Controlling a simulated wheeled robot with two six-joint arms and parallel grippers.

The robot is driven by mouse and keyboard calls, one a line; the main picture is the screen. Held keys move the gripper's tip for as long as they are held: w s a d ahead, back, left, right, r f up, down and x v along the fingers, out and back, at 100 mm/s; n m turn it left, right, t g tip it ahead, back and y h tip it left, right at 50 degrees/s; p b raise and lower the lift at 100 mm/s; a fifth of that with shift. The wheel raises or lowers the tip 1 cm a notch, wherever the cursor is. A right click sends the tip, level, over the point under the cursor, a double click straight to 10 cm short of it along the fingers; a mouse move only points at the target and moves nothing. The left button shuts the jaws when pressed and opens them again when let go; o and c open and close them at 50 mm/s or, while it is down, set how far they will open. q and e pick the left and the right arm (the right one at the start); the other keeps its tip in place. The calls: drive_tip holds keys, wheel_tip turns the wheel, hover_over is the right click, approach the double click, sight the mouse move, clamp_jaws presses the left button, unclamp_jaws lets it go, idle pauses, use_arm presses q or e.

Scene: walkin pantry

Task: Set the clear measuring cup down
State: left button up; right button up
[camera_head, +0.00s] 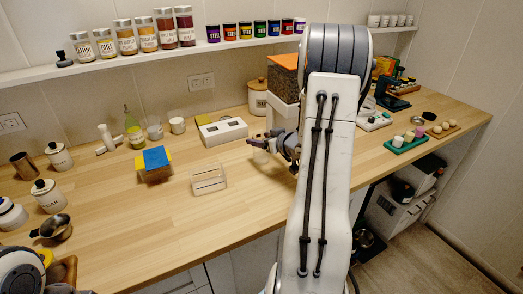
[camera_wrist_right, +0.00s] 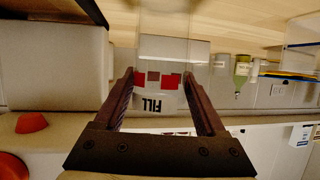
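The clear measuring cup (camera_wrist_right: 155,98) is between the fingers of my right gripper (camera_wrist_right: 160,80) in the right wrist view. It is see-through, with red marks and the word FILL, which reads upside down there. The fingers look closed on its sides. In the head view my right gripper (camera_head: 272,142) is low over the wooden counter, and the cup (camera_head: 261,155) shows faintly below the fingers. I cannot tell whether its base touches the counter (camera_head: 130,225). My left gripper is not in view.
A white slotted box (camera_head: 222,132) and a pale wooden rack (camera_head: 208,180) stand left of my right gripper. A lidded canister (camera_head: 257,98) is behind it. A blue-and-yellow stack (camera_head: 155,164) is farther left. The front middle of the counter is clear.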

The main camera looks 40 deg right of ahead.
drive_tip(key=c, duration=0.7)
wheel_tip(320, 180, up, 10)
drive_tip(key=p, duration=0.1)
drive_tip(key=shift+p, duration=0.35)
